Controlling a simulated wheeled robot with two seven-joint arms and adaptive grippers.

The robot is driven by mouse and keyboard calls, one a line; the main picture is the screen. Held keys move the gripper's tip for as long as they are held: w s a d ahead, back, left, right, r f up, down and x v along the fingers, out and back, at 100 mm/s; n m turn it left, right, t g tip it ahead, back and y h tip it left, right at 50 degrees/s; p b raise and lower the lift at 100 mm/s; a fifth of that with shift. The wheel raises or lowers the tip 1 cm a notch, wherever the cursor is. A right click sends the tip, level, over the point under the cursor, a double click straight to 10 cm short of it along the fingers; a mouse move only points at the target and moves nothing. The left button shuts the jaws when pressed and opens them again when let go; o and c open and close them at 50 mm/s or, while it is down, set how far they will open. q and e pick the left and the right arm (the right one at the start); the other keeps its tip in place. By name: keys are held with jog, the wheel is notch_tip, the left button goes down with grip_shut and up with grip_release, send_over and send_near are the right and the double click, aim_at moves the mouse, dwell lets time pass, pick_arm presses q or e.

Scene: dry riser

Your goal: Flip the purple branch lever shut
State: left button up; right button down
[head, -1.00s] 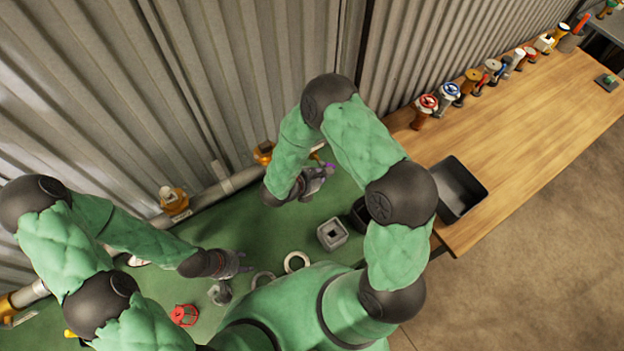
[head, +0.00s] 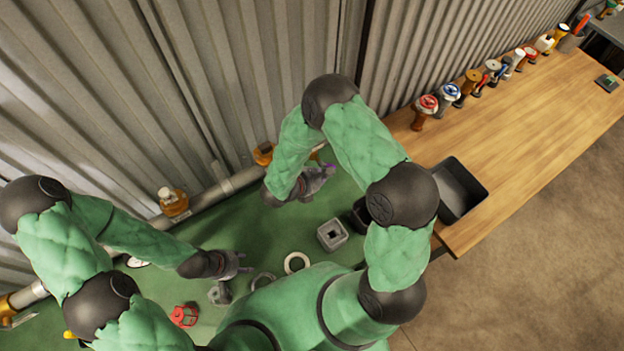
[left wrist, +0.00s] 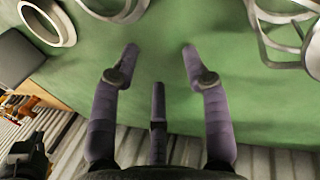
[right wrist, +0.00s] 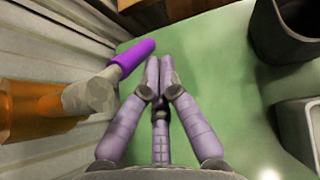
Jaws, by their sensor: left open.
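The purple branch lever (right wrist: 130,58) shows in the right wrist view, on a grey stem (right wrist: 92,95) of a brass-orange valve (right wrist: 35,110). It slants up to the right. My right gripper (right wrist: 158,62) is shut, with its fingertips together just right of the lever; I cannot tell whether they touch it. In the head view this gripper (head: 322,174) is by the wall pipe, and the lever is mostly hidden. My left gripper (head: 243,264) is open and empty over the green bench; it also shows in the left wrist view (left wrist: 160,52).
The green bench holds a grey square block (head: 332,234), a pale ring (head: 297,262) and a red cage-like part (head: 184,316). A pipe (head: 225,188) runs along the corrugated wall. A black tray (head: 460,190) sits on the wooden table (head: 530,130), with several valves behind.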

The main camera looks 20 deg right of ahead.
dwell(0.4)
jog(key=v, duration=1.2)
